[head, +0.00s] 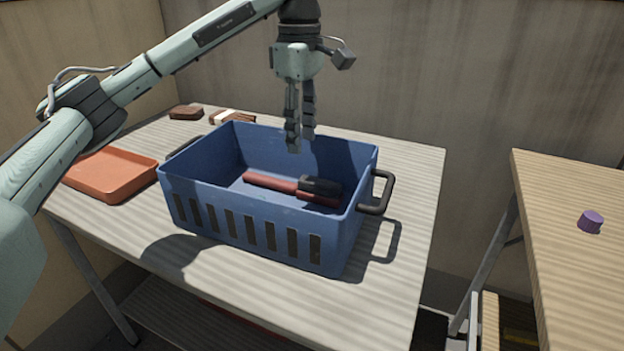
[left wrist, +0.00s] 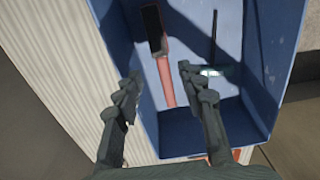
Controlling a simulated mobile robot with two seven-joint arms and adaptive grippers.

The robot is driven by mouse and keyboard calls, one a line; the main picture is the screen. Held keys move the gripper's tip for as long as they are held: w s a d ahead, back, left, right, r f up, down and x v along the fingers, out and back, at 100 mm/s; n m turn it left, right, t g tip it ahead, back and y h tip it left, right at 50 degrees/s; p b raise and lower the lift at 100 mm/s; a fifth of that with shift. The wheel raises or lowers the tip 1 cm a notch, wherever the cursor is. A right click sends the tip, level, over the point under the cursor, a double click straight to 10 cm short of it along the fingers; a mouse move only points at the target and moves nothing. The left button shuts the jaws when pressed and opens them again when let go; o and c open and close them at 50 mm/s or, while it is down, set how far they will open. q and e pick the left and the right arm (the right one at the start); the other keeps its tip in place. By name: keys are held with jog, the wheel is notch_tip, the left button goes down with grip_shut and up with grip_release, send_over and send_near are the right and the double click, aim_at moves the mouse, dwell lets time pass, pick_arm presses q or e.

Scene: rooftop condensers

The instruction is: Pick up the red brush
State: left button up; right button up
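The red brush (head: 272,183) lies on the floor of the blue crate (head: 205,189), with a red handle and a dark bristle head (head: 320,186). In the left wrist view the brush handle (left wrist: 168,88) points toward the gap between my fingers. My left gripper (head: 300,142) hangs above the crate, pointing down. Its two fingers are apart in the left wrist view (left wrist: 158,77), with nothing between the tips. It appears above the brush, not touching it. My right gripper is not in view.
The crate walls surround the brush, and a dark handle (head: 388,194) sticks out on the right. An orange tray (head: 112,174) stands left of the crate. Brown blocks (head: 186,113) lie behind it. A purple object (head: 590,221) sits on the separate right table (head: 575,185).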

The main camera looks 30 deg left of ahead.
pick_arm(q)
send_over(305, 178)
jog(key=f, duration=0.4)
jog(key=shift+s+a+f+b, duration=0.25)
jog(key=shift+s+f+b, duration=0.05)
jog(key=shift+f+b, duration=0.1)
jog(key=shift+f, duration=0.45)
jog(key=f, duration=0.5)
jog(key=shift+w+d+f, duration=0.1)
jog(key=shift+w+d, duration=0.15)
grip_shut()
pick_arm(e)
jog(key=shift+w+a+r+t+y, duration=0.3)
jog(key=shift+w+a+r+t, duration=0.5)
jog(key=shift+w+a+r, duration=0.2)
